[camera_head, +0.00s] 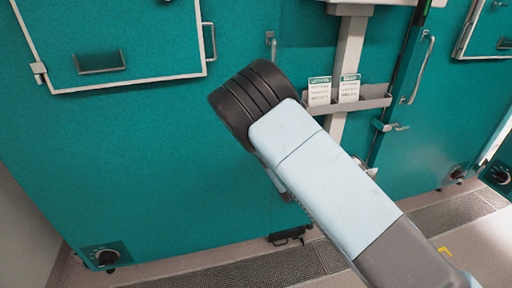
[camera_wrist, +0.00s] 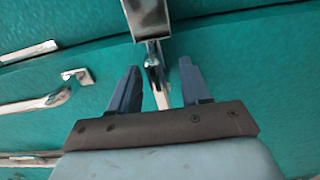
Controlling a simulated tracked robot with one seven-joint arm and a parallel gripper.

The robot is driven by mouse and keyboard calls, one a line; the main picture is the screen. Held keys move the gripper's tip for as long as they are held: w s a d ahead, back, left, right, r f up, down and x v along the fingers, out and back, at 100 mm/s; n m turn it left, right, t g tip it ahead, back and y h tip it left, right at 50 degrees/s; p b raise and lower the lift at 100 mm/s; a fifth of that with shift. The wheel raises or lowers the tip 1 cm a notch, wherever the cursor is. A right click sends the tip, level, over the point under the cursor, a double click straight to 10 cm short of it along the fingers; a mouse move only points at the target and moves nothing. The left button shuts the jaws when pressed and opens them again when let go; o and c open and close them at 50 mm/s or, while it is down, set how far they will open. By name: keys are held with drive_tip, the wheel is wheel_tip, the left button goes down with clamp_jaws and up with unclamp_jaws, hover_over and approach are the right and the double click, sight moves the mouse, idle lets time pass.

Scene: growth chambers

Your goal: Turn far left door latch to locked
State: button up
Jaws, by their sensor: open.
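The teal left door (camera_head: 150,150) fills the left of the head view and looks shut. Its latch is hidden there behind my arm. In the wrist view, a metal latch lever (camera_wrist: 154,72) extends down from a metal housing (camera_wrist: 147,14) at the door seam. My gripper (camera_wrist: 160,66) is open, its two dark blue fingers on either side of the lever. I see gaps beside the lever, and cannot tell if either finger touches it.
A metal handle bar (camera_wrist: 45,102) is left of my gripper in the wrist view. A card holder (camera_head: 375,102) sits on the post between the doors. Another door's latch (camera_head: 393,127) is to the right. Floor grating (camera_head: 240,273) runs below.

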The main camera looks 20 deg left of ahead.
drive_tip(key=v, duration=1.3)
drive_tip(key=shift+s+d, duration=0.25)
drive_tip(key=w+d+r+m+h, duration=0.6)
drive_tip(key=w+d+r+m, duration=0.3)
drive_tip(key=d+m, duration=0.15)
drive_tip(key=s+d+r+m+g+h, duration=0.2)
drive_tip(key=d+r+m+g, duration=0.3)
drive_tip(key=d+r, duration=0.75)
drive_tip(key=s+d+r+m+g+h, duration=0.1)
drive_tip(key=s+d+r+m, duration=0.6)
drive_tip(key=s+d, duration=0.5)
drive_tip(key=s+d+r+m+g+h, duration=0.1)
drive_tip(key=s+d, duration=0.3)
drive_tip(key=s, duration=0.4)
drive_tip(key=s+d+r+m+g+h, duration=0.1)
drive_tip(key=s+d+r, duration=0.3)
drive_tip(key=s, duration=0.4)
drive_tip(key=shift+d+m+h, duration=0.3)
drive_tip(key=shift+d+m, duration=0.2)
drive_tip(key=shift+m, duration=0.15)
drive_tip(key=shift+o, duration=0.4)
